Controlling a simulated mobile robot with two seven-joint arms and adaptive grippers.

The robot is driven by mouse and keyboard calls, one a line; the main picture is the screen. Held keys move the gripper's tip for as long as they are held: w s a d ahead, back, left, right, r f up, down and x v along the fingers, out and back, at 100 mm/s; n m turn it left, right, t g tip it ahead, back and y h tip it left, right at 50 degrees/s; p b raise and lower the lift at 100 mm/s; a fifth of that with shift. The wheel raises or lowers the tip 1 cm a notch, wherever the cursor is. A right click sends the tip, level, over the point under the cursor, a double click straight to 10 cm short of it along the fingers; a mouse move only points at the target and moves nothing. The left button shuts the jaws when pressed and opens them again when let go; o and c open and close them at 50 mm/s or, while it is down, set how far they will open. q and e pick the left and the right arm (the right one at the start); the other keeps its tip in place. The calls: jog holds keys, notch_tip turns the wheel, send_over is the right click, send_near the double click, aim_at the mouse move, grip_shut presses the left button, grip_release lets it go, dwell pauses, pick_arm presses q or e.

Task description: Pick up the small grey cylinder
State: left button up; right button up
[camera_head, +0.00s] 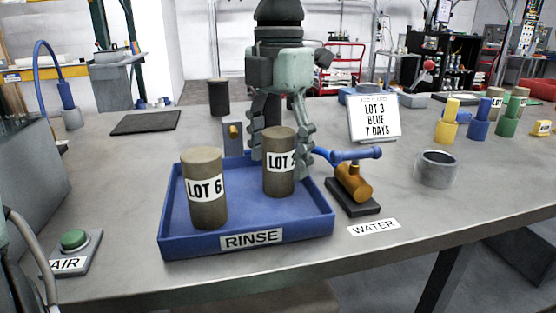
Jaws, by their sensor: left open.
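Two grey-brown cylinders stand upright in the blue RINSE tray (200,245): the LOT 6 cylinder (207,212) at the left and the LOT 2 cylinder (279,181) at the right. A short, hollow light grey cylinder (437,172) stands on the table at the right. Which one is the small grey cylinder is not clear. My left gripper (282,150) points down at the LOT 2 cylinder, open, its fingers showing left and right of it. The cylinder hides part of the fingers, so I cannot tell whether they touch it. My right gripper is not in view.
A brass valve with a blue handle (352,182) stands close right of the tray. A LOT 3 sign (375,118) is behind it. A green AIR button (74,240) is at front left. Colored blocks (478,124) stand far right. The table's front right is clear.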

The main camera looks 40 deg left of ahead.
pick_arm(q)
jog(key=shift+f, duration=0.45)
jog(key=shift+r, duration=0.1)
grip_shut()
